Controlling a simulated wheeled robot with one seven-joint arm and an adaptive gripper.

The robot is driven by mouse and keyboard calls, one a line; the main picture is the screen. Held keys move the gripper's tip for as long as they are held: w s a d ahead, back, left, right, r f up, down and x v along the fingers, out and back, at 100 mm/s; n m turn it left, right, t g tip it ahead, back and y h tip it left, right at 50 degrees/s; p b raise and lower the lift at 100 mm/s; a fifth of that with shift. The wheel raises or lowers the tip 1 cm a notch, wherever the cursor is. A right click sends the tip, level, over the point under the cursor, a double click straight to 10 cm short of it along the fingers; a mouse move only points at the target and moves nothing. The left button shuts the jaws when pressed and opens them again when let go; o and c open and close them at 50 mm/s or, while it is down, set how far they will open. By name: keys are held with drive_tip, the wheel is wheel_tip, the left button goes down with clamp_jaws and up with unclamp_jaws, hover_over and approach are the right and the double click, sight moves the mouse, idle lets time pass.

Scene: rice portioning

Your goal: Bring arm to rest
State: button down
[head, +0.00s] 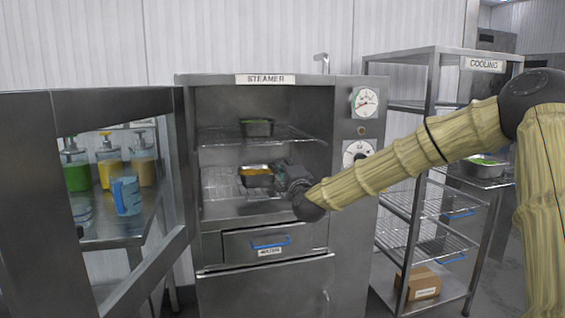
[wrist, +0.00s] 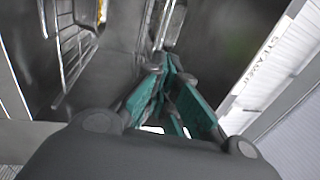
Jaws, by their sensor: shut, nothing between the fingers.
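My gripper (head: 290,178) is at the opening of the steamer (head: 345,210), near the lower rack. In the wrist view my gripper (wrist: 168,75) shows its green finger pads together, with nothing between them. My arm (head: 400,155) reaches in from the right side of the head view. A metal pan with orange food (head: 257,177) sits on the lower rack, just left of my gripper. I cannot tell whether they touch.
The steamer door (head: 30,190) stands open at the left. Bottles and a blue jug (head: 126,196) show through its window. A drawer (head: 270,243) is below the chamber. The cooling rack (head: 432,80) stands at the right, with a pan of greens (head: 484,163) and a box (head: 418,283).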

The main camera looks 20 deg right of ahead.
drive_tip(key=shift+s+a+f, duration=0.15)
drive_tip(key=shift+s, duration=0.15)
drive_tip(key=s+a+f+n+g+y+p, duration=0.1)
drive_tip(key=s+a+f+n+g+y, duration=0.2)
drive_tip(key=f, duration=0.7)
drive_tip(key=s+a+f+n+g+p, duration=0.1)
drive_tip(key=a+f+n+p, duration=0.15)
drive_tip(key=a+f, duration=0.55)
drive_tip(key=s+a+f+n+g+y+p, duration=0.1)
drive_tip(key=s+a+f+n+g, duration=0.15)
drive_tip(key=s+f, duration=0.55)
drive_tip(key=s+a+f+n+g+p, duration=0.1)
drive_tip(key=s+f+n+g, duration=0.25)
drive_tip(key=f, duration=0.95)
drive_tip(key=s+a+f+n+g+p, duration=0.1)
drive_tip(key=s+f+n+g+p, duration=0.1)
drive_tip(key=s+f, duration=0.65)
drive_tip(key=s+a+f+n+g+p, duration=0.1)
drive_tip(key=s+a+f+n+g, duration=0.2)
drive_tip(key=s, duration=1)
drive_tip(key=s+d+f+n+g+p, duration=0.1)
drive_tip(key=s+f+g, duration=0.1)
drive_tip(key=s, duration=0.8)
drive_tip(key=s+d+f+n+g+p, duration=0.1)
drive_tip(key=s+f+n+g, duration=0.1)
drive_tip(key=s, duration=0.9)
drive_tip(key=shift+s+f+g+h+p, duration=0.3)
drive_tip(key=shift+g+h, duration=0.1)
drive_tip(key=shift+g, duration=0.1)
